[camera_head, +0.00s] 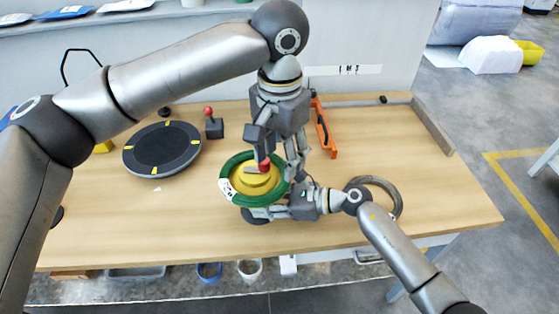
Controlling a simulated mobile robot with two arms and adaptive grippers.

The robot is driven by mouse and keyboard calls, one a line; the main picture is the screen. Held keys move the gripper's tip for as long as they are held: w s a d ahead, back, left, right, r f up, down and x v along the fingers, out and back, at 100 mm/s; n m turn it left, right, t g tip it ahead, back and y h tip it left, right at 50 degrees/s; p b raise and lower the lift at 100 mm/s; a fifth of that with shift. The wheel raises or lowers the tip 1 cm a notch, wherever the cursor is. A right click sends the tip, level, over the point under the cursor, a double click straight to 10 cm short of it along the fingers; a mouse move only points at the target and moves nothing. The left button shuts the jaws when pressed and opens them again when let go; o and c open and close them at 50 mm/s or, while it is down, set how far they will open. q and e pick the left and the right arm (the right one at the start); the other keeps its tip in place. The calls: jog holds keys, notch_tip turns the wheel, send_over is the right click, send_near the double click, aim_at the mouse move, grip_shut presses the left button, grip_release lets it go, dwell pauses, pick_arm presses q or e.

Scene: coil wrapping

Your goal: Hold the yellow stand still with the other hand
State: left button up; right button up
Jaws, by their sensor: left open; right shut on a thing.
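The yellow stand (254,184) is round and sits near the table's front edge. A green coil (229,177) with a white label lies around it. A small red piece (264,163) shows over the stand's top. My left gripper (275,163) is open and points down above the stand, by the red piece. My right gripper (275,196) comes in low from the right and is shut on the yellow stand at its near right side; the exact contact is partly hidden by the coil and the gripper itself.
A dark round turntable (162,146) with yellow marks and a small red-knobbed block (214,127) are to the left. An orange tool (323,130) lies behind right. A grey ring (395,190) lies beneath my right arm.

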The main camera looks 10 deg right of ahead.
jog(key=shift+s+d+f, duration=0.1)
jog(key=shift+s+f, duration=0.2)
jog(key=shift+f, duration=0.5)
jog(key=o, duration=0.8)
jog(key=shift+o, duration=0.2)
jog(key=shift+r, duration=0.1)
jog(key=shift+d, duration=0.5)
jog(key=v, duration=0.6)
jog(key=r+v, duration=0.1)
jog(key=v, duration=0.2)
jog(key=shift+d+r, duration=0.15)
jog(key=shift+r, duration=0.1)
jog(key=shift+s+d+r, duration=0.25)
jog(key=shift+d+r, duration=0.1)
jog(key=shift+d, duration=0.2)
jog(key=shift+f, duration=0.1)
